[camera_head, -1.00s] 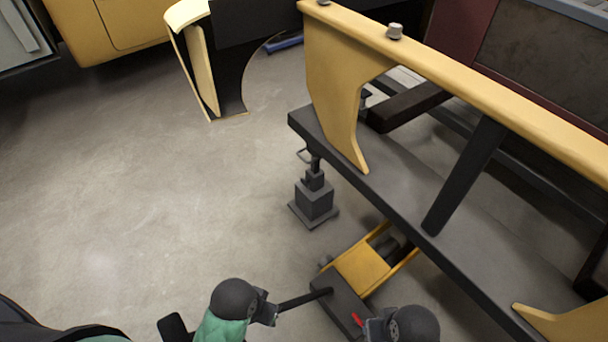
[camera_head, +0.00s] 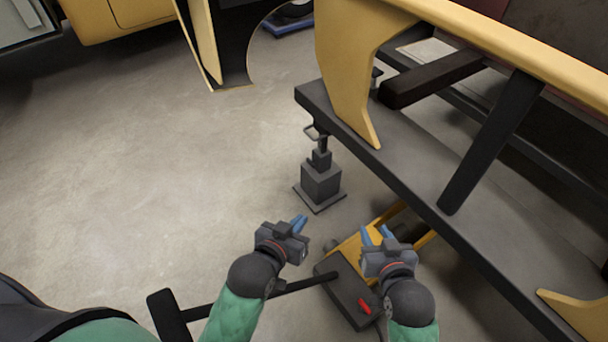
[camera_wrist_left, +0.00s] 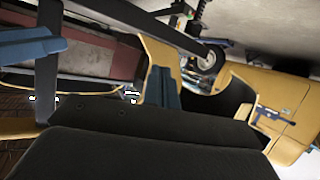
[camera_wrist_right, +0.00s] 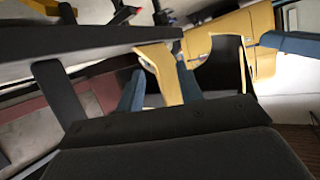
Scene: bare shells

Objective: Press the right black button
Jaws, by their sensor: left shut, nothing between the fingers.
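No black button can be made out in any view. A dark box (camera_head: 346,298) with a red piece (camera_head: 364,307) on top lies low in the head view, between and below my grippers. My left gripper (camera_head: 300,221) is shut and empty, up and to the left of the box. Its blue fingers sit together in the left wrist view (camera_wrist_left: 163,88). My right gripper (camera_head: 376,235) is open and empty, above and to the right of the box. Its two blue fingers stand apart in the right wrist view (camera_wrist_right: 158,90).
A yellow frame part (camera_head: 352,247) sits behind the dark box, partly hidden by my right gripper. A grey stand (camera_head: 320,182) is on the floor beyond. A large dark beam (camera_head: 418,200) with yellow brackets runs along the right. The floor (camera_head: 150,170) at left is open.

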